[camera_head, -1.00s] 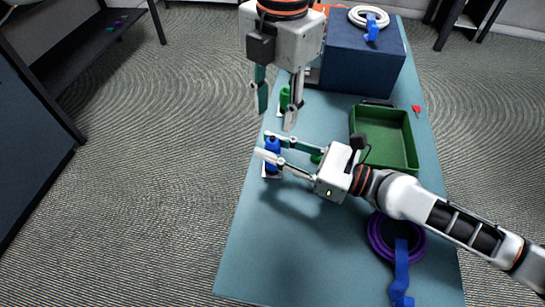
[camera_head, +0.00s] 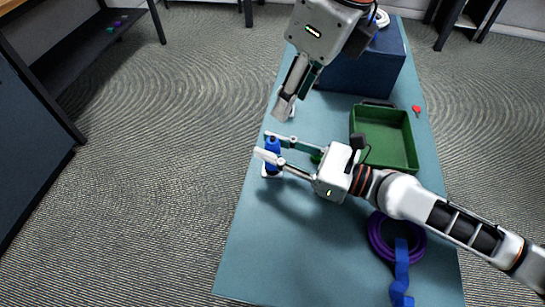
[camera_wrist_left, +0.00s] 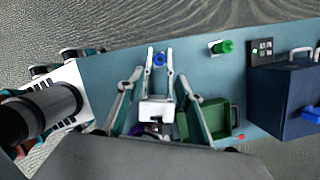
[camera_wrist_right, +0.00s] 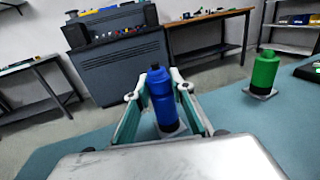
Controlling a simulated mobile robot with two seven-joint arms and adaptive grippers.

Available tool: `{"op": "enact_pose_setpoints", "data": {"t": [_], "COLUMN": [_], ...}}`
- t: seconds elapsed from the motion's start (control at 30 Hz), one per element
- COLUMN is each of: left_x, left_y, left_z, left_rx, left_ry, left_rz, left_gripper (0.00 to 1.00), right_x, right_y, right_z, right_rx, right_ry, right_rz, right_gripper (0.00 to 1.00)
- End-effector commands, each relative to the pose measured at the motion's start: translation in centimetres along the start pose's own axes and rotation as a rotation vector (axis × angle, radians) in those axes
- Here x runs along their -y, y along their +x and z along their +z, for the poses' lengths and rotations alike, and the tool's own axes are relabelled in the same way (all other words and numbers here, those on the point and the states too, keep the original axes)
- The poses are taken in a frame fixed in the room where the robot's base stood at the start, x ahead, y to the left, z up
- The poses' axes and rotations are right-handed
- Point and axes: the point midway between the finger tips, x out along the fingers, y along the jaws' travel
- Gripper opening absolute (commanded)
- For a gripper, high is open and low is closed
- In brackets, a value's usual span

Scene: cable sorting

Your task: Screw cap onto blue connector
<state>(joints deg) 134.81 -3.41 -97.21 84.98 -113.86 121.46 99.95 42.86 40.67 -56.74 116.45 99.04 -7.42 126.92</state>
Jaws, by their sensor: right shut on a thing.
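The blue connector (camera_head: 271,150) stands upright on a small pale base near the table's left edge. In the right wrist view, the connector (camera_wrist_right: 162,95) is between my right fingers, with a narrower top. My right gripper (camera_head: 267,145) is shut on it. My left gripper (camera_head: 294,98) is higher, pointing down between the blue and green connectors. In the left wrist view, my left fingers (camera_wrist_left: 159,82) are apart with nothing held between them; the right gripper and the blue connector's top (camera_wrist_left: 159,59) show beyond. I cannot make out a separate cap.
A green connector (camera_wrist_right: 265,72) stands on its own base farther back, partly hidden in the head view. A green tray (camera_head: 385,137), a dark blue box (camera_head: 365,75) and a purple cable coil (camera_head: 376,237) are on the table. The near left table area is clear.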

Motion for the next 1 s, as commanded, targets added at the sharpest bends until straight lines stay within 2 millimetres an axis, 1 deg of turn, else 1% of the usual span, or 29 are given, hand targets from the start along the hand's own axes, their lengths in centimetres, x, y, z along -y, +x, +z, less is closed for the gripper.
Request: {"op": "enact_pose_setpoints", "data": {"t": [0.1, 0.2, 0.57, 0.67, 0.77, 1.0], "left_x": [0.0, 0.0, 0.0, 0.0, -0.1, -0.1], "left_y": [-0.2, -0.2, 0.0, 0.7, 2.0, 6.3], "left_z": [-0.1, -0.1, -0.1, -0.1, -0.1, -0.1], "left_rx": [0.01, 0.013, 0.012, 0.012, 0.011, 0.01], "left_ry": [-0.063, -0.082, -0.083, -0.083, -0.08, -0.081], "left_rz": [-0.001, -0.001, 0.0, 0.002, 0.002, 0.003], "left_gripper": [0.36, 0.36, 0.36, 0.36, 0.36, 0.36], "right_x": [0.0, 0.0, 0.0, 0.0, 0.0, 0.0], "right_y": [0.0, 0.0, 0.0, 0.0, 0.0, 0.0], "right_z": [0.0, 0.0, 0.0, 0.0, 0.0, 0.0], "right_rx": [0.0, 0.0, 0.0, 0.0, 0.0, 0.0], "right_ry": [0.0, 0.0, 0.0, 0.0, 0.0, 0.0], "right_rz": [0.0, 0.0, 0.0, 0.0, 0.0, 0.0], "right_gripper": [0.0, 0.0, 0.0, 0.0, 0.0, 0.0]}}
